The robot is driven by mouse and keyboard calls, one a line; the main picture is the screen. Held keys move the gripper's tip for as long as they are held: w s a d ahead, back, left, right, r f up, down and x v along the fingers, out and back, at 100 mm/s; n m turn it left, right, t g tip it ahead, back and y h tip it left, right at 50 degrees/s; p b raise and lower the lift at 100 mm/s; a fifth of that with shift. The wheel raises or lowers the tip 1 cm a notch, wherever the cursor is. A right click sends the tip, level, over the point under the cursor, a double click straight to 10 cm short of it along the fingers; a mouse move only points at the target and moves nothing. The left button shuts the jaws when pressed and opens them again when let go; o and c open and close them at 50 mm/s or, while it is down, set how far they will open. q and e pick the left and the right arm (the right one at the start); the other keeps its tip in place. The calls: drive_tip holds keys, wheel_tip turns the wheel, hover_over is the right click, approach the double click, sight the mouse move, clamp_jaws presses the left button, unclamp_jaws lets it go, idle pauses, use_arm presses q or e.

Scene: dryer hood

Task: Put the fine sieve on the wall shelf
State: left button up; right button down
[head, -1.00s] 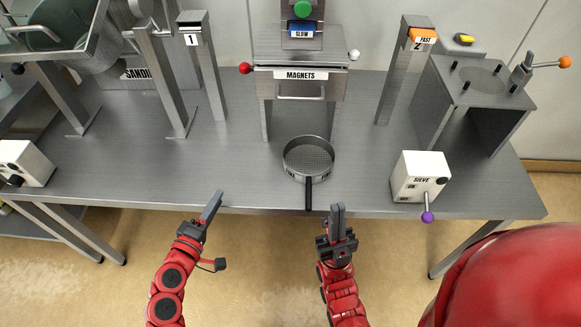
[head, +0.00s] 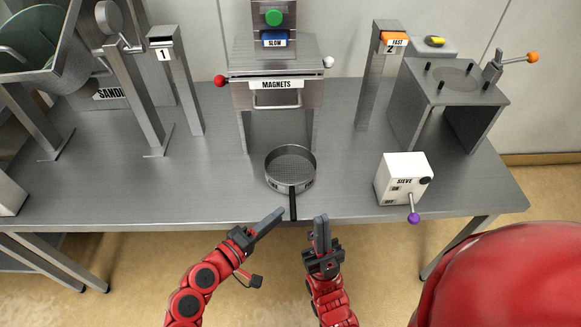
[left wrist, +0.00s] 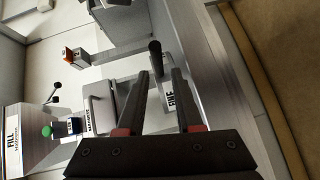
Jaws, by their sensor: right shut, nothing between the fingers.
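The fine sieve (head: 290,162), a round metal pan with mesh and a black handle (head: 293,205), sits on the grey table near its front edge. The handle points over the edge towards me. In the left wrist view the sieve's label (left wrist: 170,100) shows between my fingers, with part of it hidden. My left gripper (head: 282,211) is open and empty, just left of the handle's end; its fingers also show in the left wrist view (left wrist: 162,72). My right gripper (head: 321,217) is shut and empty, right of the handle. I cannot make out a wall shelf.
A white SIEVE box (head: 402,180) with a purple-knobbed lever stands right of the sieve. The MAGNETS unit (head: 277,75) stands behind it. Posts 1 (head: 178,80) and 2 (head: 382,75) stand to either side. The table left of the sieve is clear.

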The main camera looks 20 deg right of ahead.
sight(293, 199)
use_arm(q)
drive_tip(key=shift+w+p+x, duration=0.2)
drive_tip(key=shift+p+x, duration=0.4)
drive_tip(key=shift+x, duration=3.2)
drive_tip(key=shift+a+r, duration=0.1)
clamp_jaws()
